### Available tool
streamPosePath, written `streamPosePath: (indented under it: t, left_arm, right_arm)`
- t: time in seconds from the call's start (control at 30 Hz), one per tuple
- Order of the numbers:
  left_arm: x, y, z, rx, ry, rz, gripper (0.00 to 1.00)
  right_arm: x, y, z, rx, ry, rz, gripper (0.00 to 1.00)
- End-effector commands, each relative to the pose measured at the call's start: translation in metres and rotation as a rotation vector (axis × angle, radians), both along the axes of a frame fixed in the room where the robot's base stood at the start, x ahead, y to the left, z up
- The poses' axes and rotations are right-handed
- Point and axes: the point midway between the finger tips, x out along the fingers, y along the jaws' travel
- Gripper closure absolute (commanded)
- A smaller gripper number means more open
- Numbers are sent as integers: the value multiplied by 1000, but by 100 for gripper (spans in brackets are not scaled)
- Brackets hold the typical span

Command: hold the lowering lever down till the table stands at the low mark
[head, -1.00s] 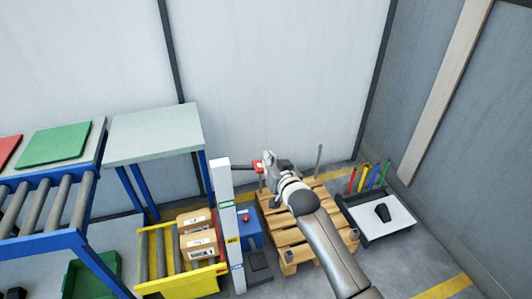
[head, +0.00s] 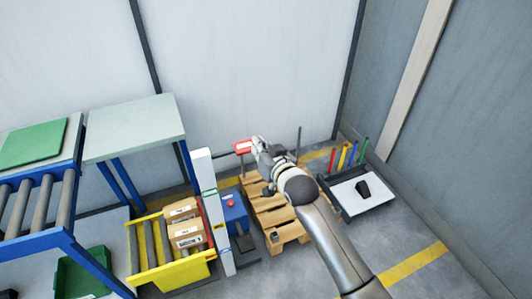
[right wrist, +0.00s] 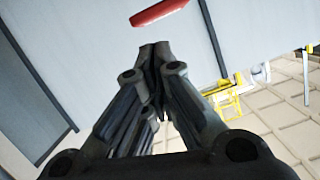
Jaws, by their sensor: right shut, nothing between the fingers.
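The lever's red grip (head: 242,146) sticks out on a dark rod to the right of the white mast (head: 213,205). The red grip also shows at the top of the right wrist view (right wrist: 158,13). My right gripper (head: 257,144) is shut and empty, just right of the grip in the head view. In the right wrist view its fingertips (right wrist: 155,48) lie below the grip with a visible gap. The yellow roller table (head: 180,272) stands low, left of the mast, with cartons (head: 187,232) on it. Small coloured labels mark the mast; which is the low mark is unclear. My left gripper is out of view.
A wooden pallet (head: 290,229) lies under my right arm. A blue box with a red button (head: 234,212) stands by the mast. A pale-topped bench (head: 135,125) and a roller conveyor (head: 40,215) are at left. A black-and-white tray (head: 378,201) stands at right.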

Motion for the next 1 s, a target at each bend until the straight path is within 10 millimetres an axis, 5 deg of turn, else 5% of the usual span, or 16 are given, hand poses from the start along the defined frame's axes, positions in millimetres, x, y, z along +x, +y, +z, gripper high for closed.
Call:
streamPosePath:
  t: [0.4, 1.0]
  left_arm:
    - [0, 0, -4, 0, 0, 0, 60]
    - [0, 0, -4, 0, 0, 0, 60]
  right_arm:
    - [-37, -15, 9, 0, 0, -1, 100]
    - [-38, -16, 6, -2, 5, -2, 100]
